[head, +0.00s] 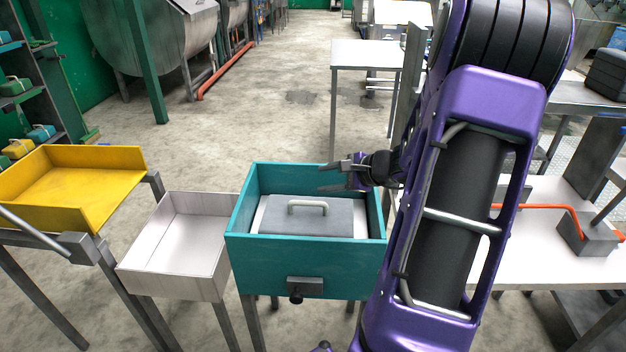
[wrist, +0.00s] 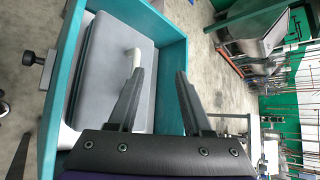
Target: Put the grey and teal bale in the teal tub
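The teal tub (head: 305,279) stands on legs at the centre of the head view, and its wall (wrist: 172,40) shows in the wrist view. Inside it lies a grey slab (head: 305,217) with a pale handle (head: 308,204) on top, over a whitish layer. The slab (wrist: 112,75) and handle (wrist: 134,57) also show in the wrist view. My gripper (head: 328,177) is open and empty at the tub's back right, its fingers pointing left over the rim. The fingers (wrist: 159,72) look apart from the handle.
A white tray (head: 190,285) and a yellow tray (head: 95,205) stand left of the tub. Small wrapped bales (head: 42,133) sit on shelves at far left. A dark grey bundle (head: 608,75) lies at far right. A white table (head: 535,270) is right of my arm.

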